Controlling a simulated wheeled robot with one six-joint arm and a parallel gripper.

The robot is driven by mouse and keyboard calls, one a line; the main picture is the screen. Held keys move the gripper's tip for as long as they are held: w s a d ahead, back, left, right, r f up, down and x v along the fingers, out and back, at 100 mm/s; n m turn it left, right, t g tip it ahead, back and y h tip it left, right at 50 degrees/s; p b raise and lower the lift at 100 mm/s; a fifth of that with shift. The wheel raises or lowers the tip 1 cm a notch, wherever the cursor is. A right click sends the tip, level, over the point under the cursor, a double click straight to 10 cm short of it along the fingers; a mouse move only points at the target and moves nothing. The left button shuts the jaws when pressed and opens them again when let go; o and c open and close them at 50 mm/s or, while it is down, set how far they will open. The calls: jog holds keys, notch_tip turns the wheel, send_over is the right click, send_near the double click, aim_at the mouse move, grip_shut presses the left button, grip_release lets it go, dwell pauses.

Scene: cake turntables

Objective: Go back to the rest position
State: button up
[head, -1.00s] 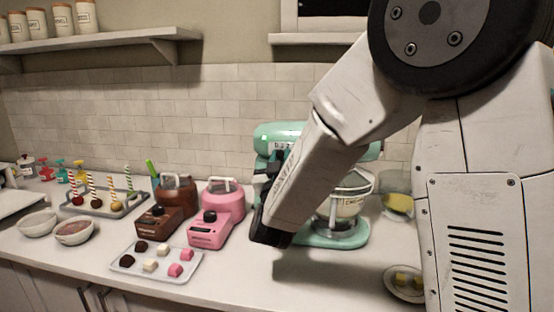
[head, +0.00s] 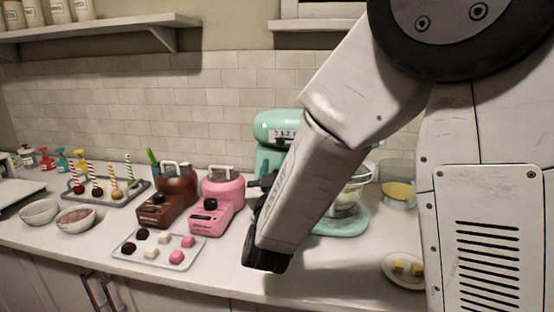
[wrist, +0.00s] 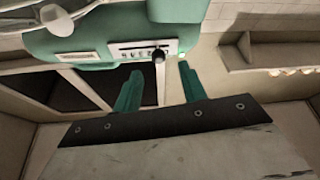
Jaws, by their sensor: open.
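My arm reaches down across the right half of the head view, in front of the mint stand mixer (head: 281,126), and hides part of it. My gripper is mostly hidden behind my own wrist in that view. In the wrist view, the two green fingers of my gripper (wrist: 158,78) stand apart with nothing between them. The mixer's body, with its panel and black knob, fills the top of the wrist view (wrist: 180,10), beyond the fingertips. I cannot tell the exact gap to it.
A pink machine (head: 220,202) and a brown machine (head: 174,195) stand left of my arm. A tray of sweets (head: 130,254) lies in front. Cake pops on a stand (head: 66,190) and two bowls (head: 39,212) are farther left. A small plate (head: 390,279) lies at right.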

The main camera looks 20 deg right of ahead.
dwell(0.4)
jog(key=w+a+f+n+g+y, duration=0.2)
jog(key=a+f+g+y, duration=0.4)
jog(key=f, duration=0.4)
jog(key=s+f+g+y, duration=0.1)
jog(key=s, duration=0.1)
jog(key=s+a+f+n+g+y, duration=0.1)
jog(key=s+f+g+y, duration=0.1)
jog(key=s+a+f+g+y, duration=0.1)
jog(key=s+f+g+y, duration=0.1)
jog(key=shift+s+a+n, duration=0.2)
jog(key=shift+s+n, duration=0.2)
jog(key=s+d+r+g, duration=0.2)
jog(key=s+d+r, duration=0.1)
jog(key=s, duration=0.6)
jog(key=s+d+r+g+h, duration=0.1)
jog(key=s+d+r+g, duration=0.2)
jog(key=s, duration=0.6)
jog(key=s+d+r+m+g, duration=0.1)
jog(key=s+d+r+g, duration=0.2)
jog(key=s+d, duration=0.4)
jog(key=shift+s+r+h, duration=0.3)
jog(key=shift+s+r, duration=0.3)
jog(key=shift+s, duration=0.3)
